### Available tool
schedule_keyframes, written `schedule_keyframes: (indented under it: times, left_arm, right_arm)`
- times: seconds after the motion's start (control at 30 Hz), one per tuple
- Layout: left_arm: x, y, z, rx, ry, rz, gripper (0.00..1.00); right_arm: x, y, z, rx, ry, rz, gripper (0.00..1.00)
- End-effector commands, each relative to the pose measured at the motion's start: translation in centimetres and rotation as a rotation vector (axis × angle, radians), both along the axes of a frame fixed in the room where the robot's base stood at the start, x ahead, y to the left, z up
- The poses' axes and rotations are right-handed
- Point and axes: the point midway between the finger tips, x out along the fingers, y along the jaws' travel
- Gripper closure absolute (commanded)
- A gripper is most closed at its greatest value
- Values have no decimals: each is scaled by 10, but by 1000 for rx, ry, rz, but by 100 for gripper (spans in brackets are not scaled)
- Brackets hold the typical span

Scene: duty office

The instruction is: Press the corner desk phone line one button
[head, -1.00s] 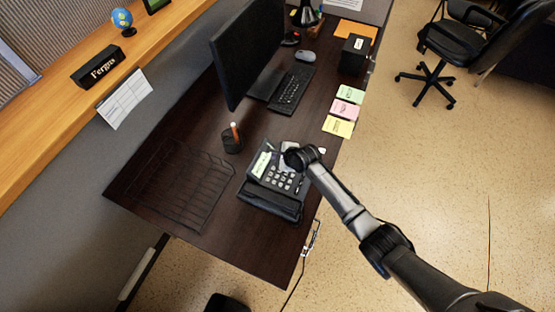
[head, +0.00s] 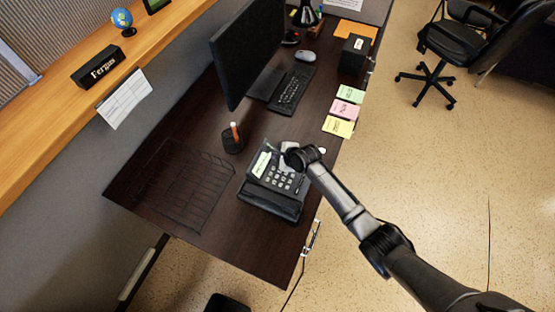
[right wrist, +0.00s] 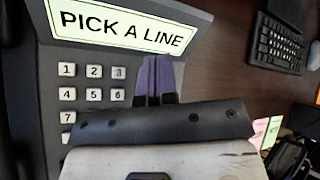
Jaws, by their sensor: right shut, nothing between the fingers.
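The dark desk phone (head: 270,205) sits near the front right edge of the brown desk, with its handset toward the bottom of the head view. In the right wrist view its grey face shows a "PICK A LINE" label (right wrist: 120,25) and a white number keypad (right wrist: 92,83). My right gripper (right wrist: 155,78) is shut and empty, its fingertips over the phone face beside the keypad and just below the label. In the head view the right wrist covers part of the phone. I cannot see the line buttons, or tell if the fingertips touch the phone. My left gripper is not in view.
A pen cup (head: 232,140) and a wire tray (head: 183,183) stand left of the phone. A monitor (head: 247,55), keyboard (head: 291,88) and mouse (head: 305,56) are farther back. Sticky notes (head: 347,108) lie along the right desk edge. Open floor lies right of the desk.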

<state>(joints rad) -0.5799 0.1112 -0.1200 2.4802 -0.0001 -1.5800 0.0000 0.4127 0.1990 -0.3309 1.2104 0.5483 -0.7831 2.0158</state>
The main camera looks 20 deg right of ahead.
Motion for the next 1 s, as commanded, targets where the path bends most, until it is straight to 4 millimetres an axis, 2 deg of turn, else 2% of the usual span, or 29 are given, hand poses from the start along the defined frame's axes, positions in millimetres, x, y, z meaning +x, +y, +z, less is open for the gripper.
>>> schedule_keyframes:
  times: [1.0]
  left_arm:
    - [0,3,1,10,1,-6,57]
  right_arm:
    - [0,0,-9,0,0,0,100]
